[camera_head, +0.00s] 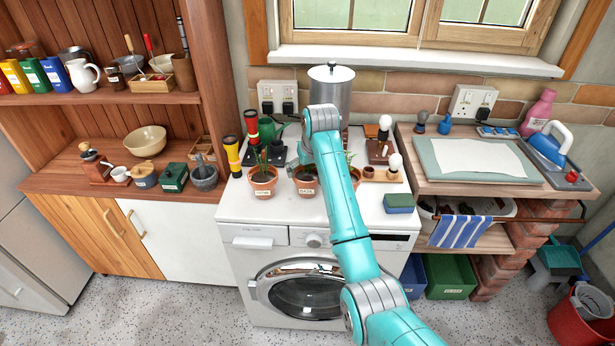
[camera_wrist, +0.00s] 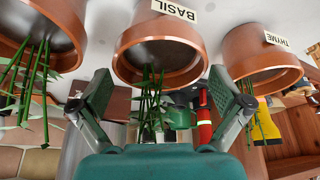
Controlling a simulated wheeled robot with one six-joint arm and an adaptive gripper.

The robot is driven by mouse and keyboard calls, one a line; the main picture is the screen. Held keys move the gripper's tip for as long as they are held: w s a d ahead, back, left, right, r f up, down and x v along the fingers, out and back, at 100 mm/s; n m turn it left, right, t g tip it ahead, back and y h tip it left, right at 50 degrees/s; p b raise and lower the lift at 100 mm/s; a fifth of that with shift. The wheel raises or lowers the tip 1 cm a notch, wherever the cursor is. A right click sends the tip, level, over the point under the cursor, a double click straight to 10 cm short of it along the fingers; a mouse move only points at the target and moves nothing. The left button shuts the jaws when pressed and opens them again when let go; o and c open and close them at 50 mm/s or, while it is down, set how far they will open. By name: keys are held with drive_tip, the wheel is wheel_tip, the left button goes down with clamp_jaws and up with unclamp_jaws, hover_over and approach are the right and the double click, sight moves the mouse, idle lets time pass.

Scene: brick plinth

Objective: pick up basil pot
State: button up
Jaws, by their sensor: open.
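The basil pot (camera_head: 306,187) is a terracotta pot with a pale label, the middle one of three on the white washing machine. My arm partly covers it in the head view. In the wrist view, which is upside down, the basil pot (camera_wrist: 160,42) shows its BASIL label and green stems. My gripper (camera_wrist: 160,80) is open, with one finger on each side of the stems and rim area. I cannot tell whether a finger touches the pot.
The thyme pot (camera_head: 263,182) stands close on the left, and another plant pot (camera_head: 355,177) on the right. A metal canister (camera_head: 331,90), a yellow-and-black torch (camera_head: 232,155) and a sponge (camera_head: 398,203) share the top.

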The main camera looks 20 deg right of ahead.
drive_tip(key=shift+w+f, duration=0.15)
drive_tip(key=shift+f, duration=0.25)
drive_tip(key=c, duration=1.2)
drive_tip(key=shift+r, duration=0.1)
drive_tip(key=shift+c, duration=0.2)
